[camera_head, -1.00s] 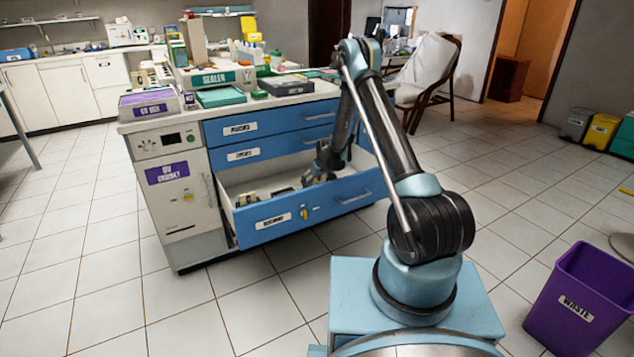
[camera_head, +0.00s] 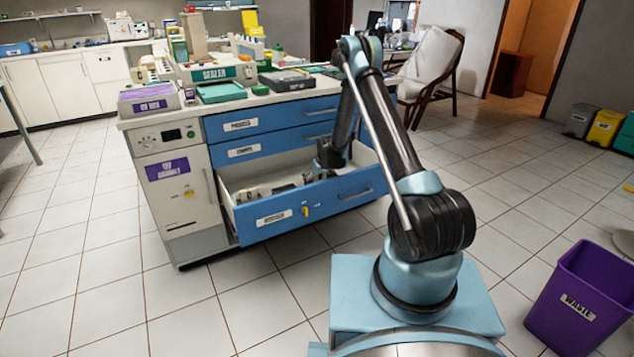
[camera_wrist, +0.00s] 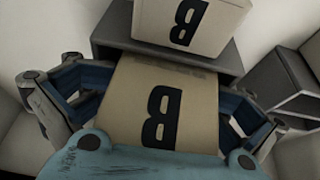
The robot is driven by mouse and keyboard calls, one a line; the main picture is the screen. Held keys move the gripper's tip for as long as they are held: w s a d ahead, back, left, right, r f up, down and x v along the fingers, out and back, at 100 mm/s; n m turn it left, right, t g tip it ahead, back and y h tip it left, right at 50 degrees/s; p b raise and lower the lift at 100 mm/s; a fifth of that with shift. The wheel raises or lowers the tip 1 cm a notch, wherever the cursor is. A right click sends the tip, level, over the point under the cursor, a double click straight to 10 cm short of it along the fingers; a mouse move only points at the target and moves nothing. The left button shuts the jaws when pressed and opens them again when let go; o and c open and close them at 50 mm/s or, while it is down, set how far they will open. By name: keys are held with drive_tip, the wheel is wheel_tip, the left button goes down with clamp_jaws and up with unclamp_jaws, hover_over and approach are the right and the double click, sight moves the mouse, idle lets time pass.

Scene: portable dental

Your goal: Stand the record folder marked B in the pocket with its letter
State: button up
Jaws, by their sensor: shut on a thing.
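My gripper (camera_wrist: 158,92) is shut on a tan record folder marked B (camera_wrist: 125,110), with a finger at each side edge. The letter appears upside down in the wrist view. Just beyond it is a dark grey pocket (camera_wrist: 108,35), and a pale panel also marked B (camera_wrist: 150,18) rises there. The folder's far edge meets or overlaps the pocket; I cannot tell whether it is inside. In the head view my gripper (camera_head: 318,170) is low in the open bottom drawer (camera_head: 270,218), and the folder cannot be made out.
Another dark grey holder (camera_wrist: 285,85) stands at the right in the wrist view. Pale drawer walls surround the space. The upper blue drawers (camera_head: 270,123) are shut above the open one. A purple waste bin (camera_head: 580,300) stands on the floor at right.

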drive_tip(key=shift+w+d+f, duration=0.3)
drive_tip(key=shift+w+d, duration=0.1)
drive_tip(key=shift+w, duration=0.25)
idle(0.3)
drive_tip(key=o, duration=1.4)
drive_tip(key=shift+s+d+r, duration=0.15)
drive_tip(key=shift+d+r, duration=0.1)
drive_tip(key=shift+r, duration=0.4)
drive_tip(key=v, duration=0.6)
drive_tip(key=a+v, duration=0.1)
drive_tip(key=v, duration=0.2)
drive_tip(key=shift+s+d+r, duration=0.1)
drive_tip(key=shift+s+r, duration=0.15)
drive_tip(key=shift+r, duration=0.1)
drive_tip(key=shift+s+d+r, duration=0.1)
drive_tip(key=shift+s+r, duration=0.1)
drive_tip(key=shift+r, duration=0.4)
